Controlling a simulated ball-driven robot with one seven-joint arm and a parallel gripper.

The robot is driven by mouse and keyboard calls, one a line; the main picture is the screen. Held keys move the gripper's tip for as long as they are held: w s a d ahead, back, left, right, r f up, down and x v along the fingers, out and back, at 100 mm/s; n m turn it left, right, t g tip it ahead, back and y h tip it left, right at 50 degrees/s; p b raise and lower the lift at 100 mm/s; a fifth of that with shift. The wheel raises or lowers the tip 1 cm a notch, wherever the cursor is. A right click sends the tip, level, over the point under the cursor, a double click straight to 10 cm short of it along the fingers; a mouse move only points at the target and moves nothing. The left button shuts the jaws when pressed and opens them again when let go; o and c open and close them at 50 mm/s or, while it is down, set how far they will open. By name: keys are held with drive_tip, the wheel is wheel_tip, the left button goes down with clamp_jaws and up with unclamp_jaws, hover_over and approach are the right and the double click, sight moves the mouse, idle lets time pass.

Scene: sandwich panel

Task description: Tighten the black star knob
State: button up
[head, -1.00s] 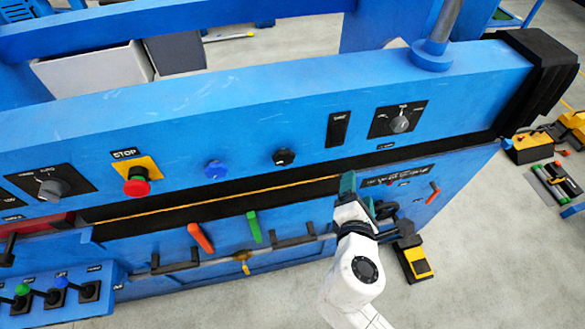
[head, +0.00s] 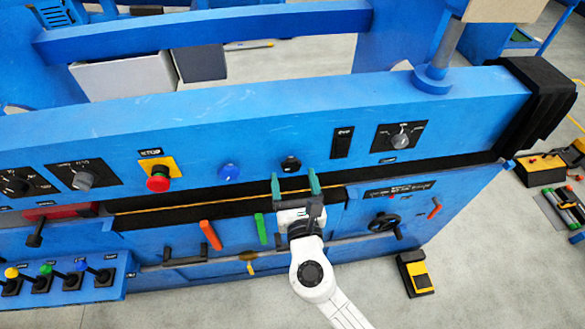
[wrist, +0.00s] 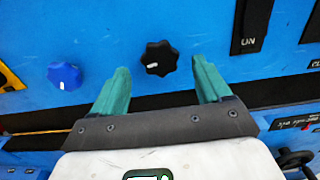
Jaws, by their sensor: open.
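The black star knob (head: 291,164) sits on the upper blue panel, right of a blue star knob (head: 229,172). In the wrist view the black knob (wrist: 160,58), with a white mark on its face, lies ahead of and between the two teal fingers. The blue knob (wrist: 65,76) is to its left. My gripper (head: 295,182) is open and empty, just below the black knob in the head view. The fingers (wrist: 158,80) stand apart on both sides of the knob's line. I see no contact with the knob.
A red stop button (head: 158,180) on a yellow plate is further left. A black switch (head: 342,142) and a grey rotary dial (head: 400,139) are to the right. Below are an orange lever (head: 211,234), a green lever (head: 261,228) and a black handwheel (head: 384,222).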

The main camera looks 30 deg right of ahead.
sight(291, 163)
drive_tip(key=shift+x, duration=1.5)
drive_tip(key=c, duration=1)
